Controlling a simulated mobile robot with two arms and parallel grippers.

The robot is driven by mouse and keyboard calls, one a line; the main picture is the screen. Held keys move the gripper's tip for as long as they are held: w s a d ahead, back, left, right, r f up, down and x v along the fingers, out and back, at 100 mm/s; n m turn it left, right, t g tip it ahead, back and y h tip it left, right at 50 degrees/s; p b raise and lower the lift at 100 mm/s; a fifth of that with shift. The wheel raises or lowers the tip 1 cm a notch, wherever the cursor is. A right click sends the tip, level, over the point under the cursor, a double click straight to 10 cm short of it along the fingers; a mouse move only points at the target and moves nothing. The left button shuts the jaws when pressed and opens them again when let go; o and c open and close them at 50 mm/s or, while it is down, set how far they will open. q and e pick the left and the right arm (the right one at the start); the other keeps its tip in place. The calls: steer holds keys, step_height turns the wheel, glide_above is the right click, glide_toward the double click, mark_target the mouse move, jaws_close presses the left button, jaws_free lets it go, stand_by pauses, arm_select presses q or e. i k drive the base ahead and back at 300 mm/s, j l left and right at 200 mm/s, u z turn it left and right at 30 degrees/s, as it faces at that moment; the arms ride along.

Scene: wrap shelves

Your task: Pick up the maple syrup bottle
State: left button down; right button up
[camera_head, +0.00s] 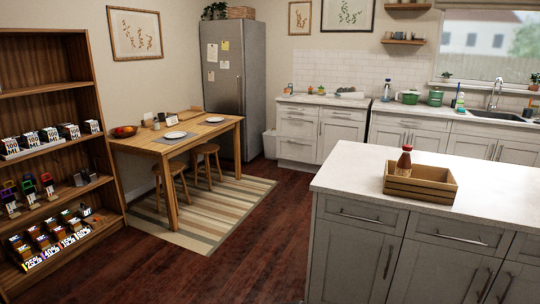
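A small reddish-brown bottle (404,161) with a red cap, which looks like the maple syrup bottle, stands upright at the left end of a wooden crate (428,191). Its lower part is hidden by the crate's wall; its label is too small to read. The crate sits on the white top of the kitchen island (348,167). Neither of my grippers shows in the head view.
A wooden shelf (50,78) with several boxed items stands at the left. A dining table (205,131) with stools stands on a striped rug (196,221).

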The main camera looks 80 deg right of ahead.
mark_target(403, 166)
steer(key=z, duration=3.7)
steer(key=i+l+z, duration=0.1)
steer(key=i+l, duration=0.2)
steer(key=i+l+z, duration=0.1)
steer(key=i+l, duration=0.15)
steer(key=i, duration=0.25)
